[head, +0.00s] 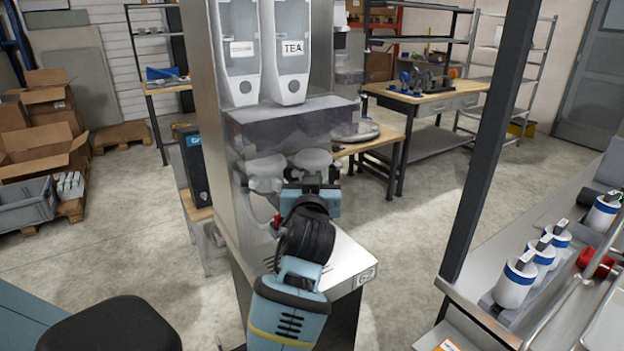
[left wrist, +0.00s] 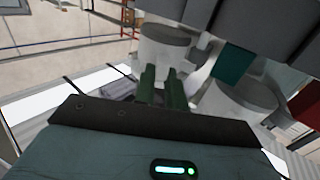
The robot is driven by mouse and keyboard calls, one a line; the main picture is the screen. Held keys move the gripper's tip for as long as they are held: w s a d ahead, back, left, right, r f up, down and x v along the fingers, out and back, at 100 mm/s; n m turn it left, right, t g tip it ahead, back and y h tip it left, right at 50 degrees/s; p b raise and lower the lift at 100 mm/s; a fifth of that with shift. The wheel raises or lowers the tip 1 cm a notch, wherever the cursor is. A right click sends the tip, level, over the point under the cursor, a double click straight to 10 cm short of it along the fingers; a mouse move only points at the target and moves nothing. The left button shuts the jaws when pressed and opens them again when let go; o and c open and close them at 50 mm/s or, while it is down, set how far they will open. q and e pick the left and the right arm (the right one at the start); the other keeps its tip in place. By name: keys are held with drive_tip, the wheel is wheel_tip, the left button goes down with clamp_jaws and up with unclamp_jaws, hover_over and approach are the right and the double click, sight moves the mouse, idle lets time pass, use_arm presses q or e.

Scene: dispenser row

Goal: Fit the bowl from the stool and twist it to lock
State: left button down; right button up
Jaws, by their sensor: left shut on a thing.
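A tall steel dispenser (head: 212,110) stands in the middle of the head view, with two clear hoppers on top, one labelled TEA (head: 293,50). Two pale round bowl-like parts show under its grey translucent housing: a left one (head: 265,172) and a right one (head: 313,158). My left gripper (head: 311,184) is right below the right one, seen from behind. In the left wrist view its fingers (left wrist: 162,88) are close together and reach to a white round bowl (left wrist: 166,45). The exact grip point and the bowl's seating are hidden. My right gripper is out of view.
A second white round part (left wrist: 242,105) is close on the right in the left wrist view. A dark post (head: 490,140) and a steel bench (head: 590,215) with several white-and-blue containers stand at the right. A wooden workbench (head: 425,98) is behind.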

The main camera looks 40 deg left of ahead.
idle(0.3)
use_arm(q)
drive_tip(key=c, duration=1.4)
unclamp_jaws()
drive_tip(key=shift+w+d, duration=0.1)
drive_tip(key=shift+o, duration=0.2)
drive_tip(key=shift+f, duration=0.15)
